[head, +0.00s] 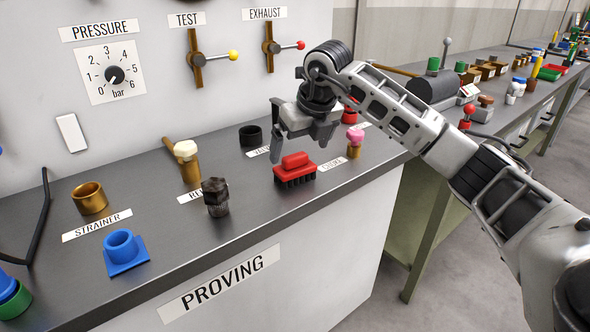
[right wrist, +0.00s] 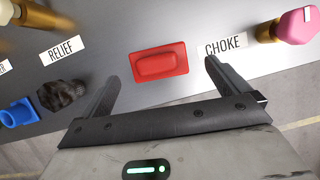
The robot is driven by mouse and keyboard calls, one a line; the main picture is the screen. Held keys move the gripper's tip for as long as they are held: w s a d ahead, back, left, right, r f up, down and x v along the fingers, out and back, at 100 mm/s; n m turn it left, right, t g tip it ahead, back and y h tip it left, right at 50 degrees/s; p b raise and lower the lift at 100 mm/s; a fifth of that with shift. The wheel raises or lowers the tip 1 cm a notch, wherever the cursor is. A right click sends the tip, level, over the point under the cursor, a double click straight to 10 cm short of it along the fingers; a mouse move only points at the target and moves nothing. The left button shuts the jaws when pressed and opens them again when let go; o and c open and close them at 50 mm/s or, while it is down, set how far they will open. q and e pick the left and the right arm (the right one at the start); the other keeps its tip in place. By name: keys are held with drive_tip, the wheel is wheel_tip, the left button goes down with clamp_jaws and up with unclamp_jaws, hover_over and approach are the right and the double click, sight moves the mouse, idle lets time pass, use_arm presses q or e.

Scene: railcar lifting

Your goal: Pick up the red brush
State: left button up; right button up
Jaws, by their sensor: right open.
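The red brush (head: 295,170) lies on the dark bench top, its red handle up and dark bristles below. It is left of the "CHOKE" label. My right gripper (head: 292,152) is above it, its fingers pointing down. In the right wrist view the brush (right wrist: 159,63) shows ahead of the open fingers (right wrist: 162,75), roughly centred between them, and nothing is held. I cannot tell the exact height gap between fingers and brush. My left gripper is not in view.
A dark knobbed fitting (head: 215,197) stands left of the brush, and a brass piece with pink top (head: 355,143) stands right. A black ring (head: 250,135) is behind. A blue fitting (head: 124,250) is at front left. The bench's front edge is close to the brush.

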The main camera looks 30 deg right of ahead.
sight(296, 156)
drive_tip(key=x, duration=0.6)
drive_tip(key=shift+w+a+f+p, duration=0.15)
drive_tip(key=shift+p, duration=0.25)
drive_tip(key=shift+c, duration=0.3)
drive_tip(key=c, duration=0.9)
